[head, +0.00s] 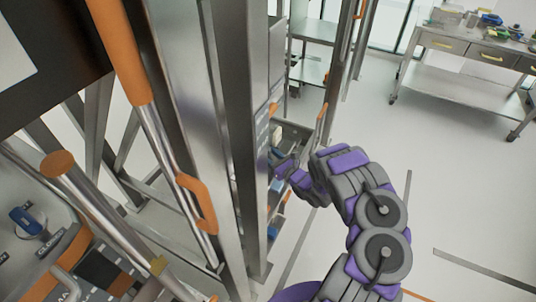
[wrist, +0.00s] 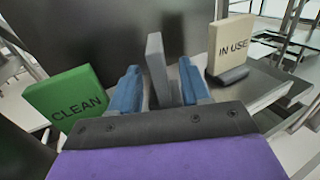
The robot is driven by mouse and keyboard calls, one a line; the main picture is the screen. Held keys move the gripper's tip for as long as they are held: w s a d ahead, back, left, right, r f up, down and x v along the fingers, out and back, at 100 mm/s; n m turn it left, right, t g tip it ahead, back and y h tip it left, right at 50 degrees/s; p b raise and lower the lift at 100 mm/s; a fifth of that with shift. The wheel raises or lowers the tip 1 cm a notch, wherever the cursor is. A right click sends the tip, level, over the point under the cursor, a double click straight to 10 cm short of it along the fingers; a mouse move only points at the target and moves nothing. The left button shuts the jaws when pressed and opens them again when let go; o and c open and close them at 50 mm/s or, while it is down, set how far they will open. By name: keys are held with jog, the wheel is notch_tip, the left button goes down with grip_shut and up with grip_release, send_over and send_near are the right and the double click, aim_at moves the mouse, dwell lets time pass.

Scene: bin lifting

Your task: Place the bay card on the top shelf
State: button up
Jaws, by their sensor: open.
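In the wrist view, a grey upright slab (wrist: 156,66), seen nearly edge-on, stands between the two blue fingers of my gripper (wrist: 160,85). It may be the bay card; no writing shows on it. The gripper is open, with a finger on each side of the slab and a visible gap at the right. A green card reading CLEAN (wrist: 66,98) is to the left, and a beige card reading IN USE (wrist: 231,45) stands in a dark base to the right. In the head view my gripper (head: 277,165) reaches into the rack, partly hidden by its post.
A metal rack post (head: 232,130) with orange handles stands close left of my arm. Open shelves (head: 311,68) stand behind it. A steel table with drawers (head: 468,83) is at the back right.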

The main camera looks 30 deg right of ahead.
jog(key=d+v, duration=0.1)
jog(key=v, duration=0.9)
jog(key=w+d+r+m+g+h, duration=0.2)
jog(key=d+r+m+g+h, duration=0.4)
jog(key=d+m, duration=0.4)
jog(key=s+r+m+g+h, duration=0.4)
jog(key=s+r+m+h, duration=0.25)
jog(key=r+m, duration=0.55)
jog(key=s+a+r+m+g+y, duration=0.2)
jog(key=s+a+m, duration=0.3)
jog(key=s+a, duration=0.5)
jog(key=s+a+r+m+g+y, duration=0.3)
jog(key=s+a+m, duration=0.3)
jog(key=s+a, duration=0.5)
jog(key=s+a+r+m+g+y, duration=0.3)
jog(key=s+a+m, duration=0.3)
jog(key=s+a, duration=0.5)
jog(key=shift+s+a+r+g, duration=0.25)
jog(key=shift+s+r+g, duration=0.3)
jog(key=shift+s, duration=0.5)
jog(key=shift+a, duration=0.1)
